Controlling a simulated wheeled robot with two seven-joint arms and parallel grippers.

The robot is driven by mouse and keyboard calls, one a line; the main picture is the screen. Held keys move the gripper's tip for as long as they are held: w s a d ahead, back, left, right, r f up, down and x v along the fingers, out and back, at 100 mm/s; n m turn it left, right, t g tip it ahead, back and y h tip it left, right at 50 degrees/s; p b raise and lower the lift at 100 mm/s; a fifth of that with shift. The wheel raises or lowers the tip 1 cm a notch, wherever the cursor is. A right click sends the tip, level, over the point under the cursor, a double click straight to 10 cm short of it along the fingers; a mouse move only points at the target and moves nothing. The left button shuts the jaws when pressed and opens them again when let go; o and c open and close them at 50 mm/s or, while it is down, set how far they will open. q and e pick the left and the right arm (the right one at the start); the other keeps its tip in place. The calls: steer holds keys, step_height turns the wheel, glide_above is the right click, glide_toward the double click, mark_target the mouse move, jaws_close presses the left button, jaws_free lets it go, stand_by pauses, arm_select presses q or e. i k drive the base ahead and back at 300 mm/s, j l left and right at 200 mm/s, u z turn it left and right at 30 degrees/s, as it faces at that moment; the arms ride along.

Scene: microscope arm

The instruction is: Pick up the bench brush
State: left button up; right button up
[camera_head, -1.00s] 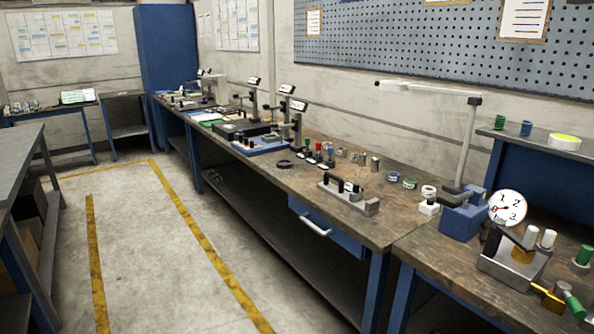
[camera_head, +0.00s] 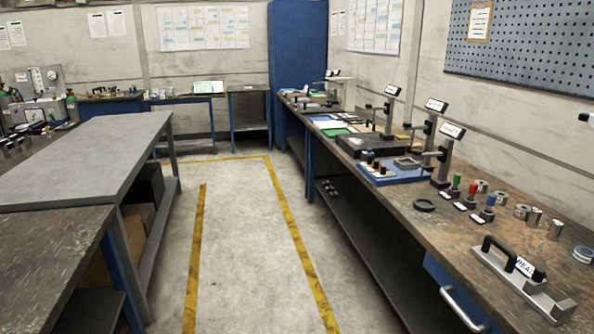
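I cannot make out a bench brush in this view. Small items on the long right workbench (camera_head: 452,226) are too small or too far off to tell for certain. Neither of my grippers shows in the head view.
A grey table (camera_head: 90,160) stands on the left with a darker bench (camera_head: 45,245) in front of it. The right bench carries gauge stands (camera_head: 441,155), a blue tray (camera_head: 393,172) and a black-handled metal fixture (camera_head: 525,280). The floor (camera_head: 245,230) between yellow lines is clear.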

mark_target(410, 150)
steer(key=i+z, duration=0.2)
steer(key=i, duration=0.5)
steer(key=i+j+z, duration=0.2)
steer(key=i, duration=0.5)
steer(key=i+z, duration=0.25)
steer(key=i, duration=0.15)
steer(key=i+j+z, duration=0.4)
steer(key=i+z, duration=0.15)
steer(key=i, duration=0.15)
